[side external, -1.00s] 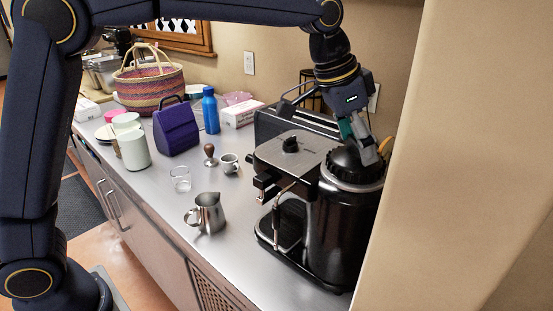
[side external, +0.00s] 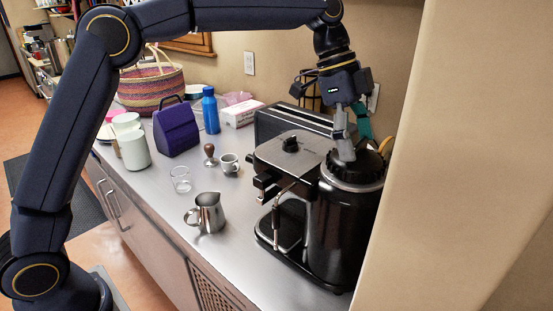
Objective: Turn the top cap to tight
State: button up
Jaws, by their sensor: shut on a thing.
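The black top cap (side external: 362,168) with a ridged edge sits on the tall black cylinder (side external: 338,228) at the right side of the espresso machine (side external: 292,155). My gripper (side external: 347,152) reaches down onto the cap from above. Its grey finger is in front at the cap's left part, and a teal part of it shows behind. It is shut on the cap. The far finger's contact is partly hidden, and I cannot tell how tight the cap is.
A wall edge (side external: 455,150) stands close to the right of the cylinder. A toaster (side external: 290,122) is behind the machine. A steel pitcher (side external: 207,213), a glass (side external: 181,179), a small cup (side external: 229,163) and a tamper (side external: 210,155) stand to the left. The front counter is clear.

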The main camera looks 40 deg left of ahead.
jog(key=shift+m, duration=0.3)
dwell(0.4)
jog(key=o, duration=1)
jog(key=v, duration=1.2)
jog(key=shift+r, duration=0.15)
